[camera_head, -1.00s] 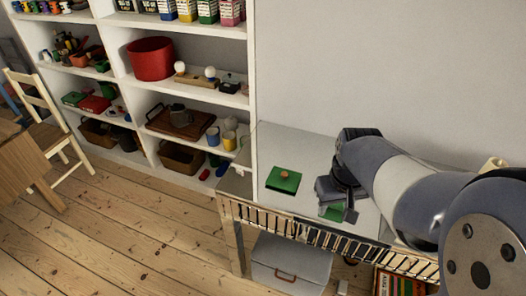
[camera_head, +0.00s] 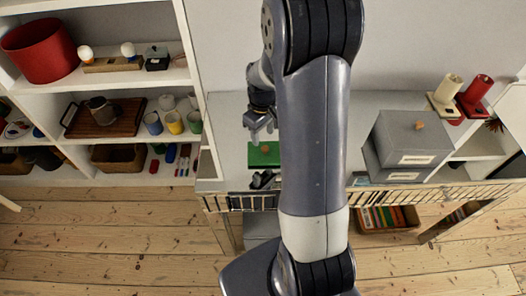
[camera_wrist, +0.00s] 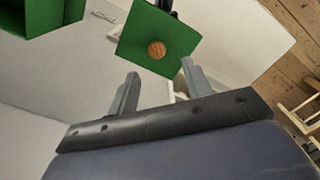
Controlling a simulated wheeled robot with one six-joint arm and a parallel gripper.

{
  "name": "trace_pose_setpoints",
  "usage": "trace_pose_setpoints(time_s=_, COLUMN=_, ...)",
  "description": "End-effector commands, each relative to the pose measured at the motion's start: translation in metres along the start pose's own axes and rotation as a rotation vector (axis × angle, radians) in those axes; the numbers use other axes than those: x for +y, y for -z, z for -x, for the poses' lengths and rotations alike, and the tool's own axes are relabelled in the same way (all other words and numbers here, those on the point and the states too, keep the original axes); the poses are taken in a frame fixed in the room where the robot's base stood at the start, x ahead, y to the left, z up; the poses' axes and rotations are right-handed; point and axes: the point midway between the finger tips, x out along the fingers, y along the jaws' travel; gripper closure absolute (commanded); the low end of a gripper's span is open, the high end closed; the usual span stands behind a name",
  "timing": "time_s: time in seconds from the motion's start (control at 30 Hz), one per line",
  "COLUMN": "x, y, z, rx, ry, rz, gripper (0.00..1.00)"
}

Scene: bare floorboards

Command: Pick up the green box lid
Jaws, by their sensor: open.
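The green box lid (camera_head: 263,157) is a flat green square with a round wooden knob, lying on the grey-white shelf top. In the wrist view the lid (camera_wrist: 150,28) is ahead of my gripper (camera_wrist: 160,68), its knob roughly between the lines of the two fingers. My gripper is open and empty, with the fingers apart. In the head view my gripper (camera_head: 261,128) is above and just behind the lid, apart from it. An open green box (camera_wrist: 42,18) shows at the upper left of the wrist view; my arm seems to hide it in the head view.
A grey lidded box (camera_head: 403,140) stands on the shelf top right of my arm, with cream and red cylinders (camera_head: 472,92) beyond. A tall white shelf unit (camera_head: 197,75) borders the left. A wall closes the back. Floorboards in front are clear.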

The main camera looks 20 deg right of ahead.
Motion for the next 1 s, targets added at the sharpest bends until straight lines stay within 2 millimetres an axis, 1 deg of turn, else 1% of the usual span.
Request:
trace_pose_setpoints(time_s=0.2, x=0.001, y=-0.002, z=-0.014, rx=-0.001, ry=0.001, rz=-0.001, gripper=0.53)
trace_pose_setpoints(time_s=0.37, x=0.002, y=-0.008, z=-0.035, rx=-0.004, ry=0.003, rz=-0.001, gripper=0.53)
trace_pose_setpoints(time_s=0.43, x=0.003, y=-0.008, z=-0.045, rx=-0.003, ry=0.002, rz=-0.001, gripper=0.53)
trace_pose_setpoints(time_s=0.53, x=0.003, y=-0.008, z=-0.054, rx=-0.002, ry=0.001, rz=-0.001, gripper=0.53)
trace_pose_setpoints(time_s=0.67, x=0.003, y=-0.007, z=-0.059, rx=0.001, ry=-0.001, rz=-0.001, gripper=0.53)
trace_pose_setpoints(time_s=0.87, x=0.003, y=-0.007, z=-0.059, rx=0.001, ry=-0.001, rz=-0.001, gripper=0.53)
trace_pose_setpoints(time_s=1.0, x=0.003, y=-0.007, z=-0.059, rx=0.001, ry=-0.001, rz=-0.001, gripper=0.64)
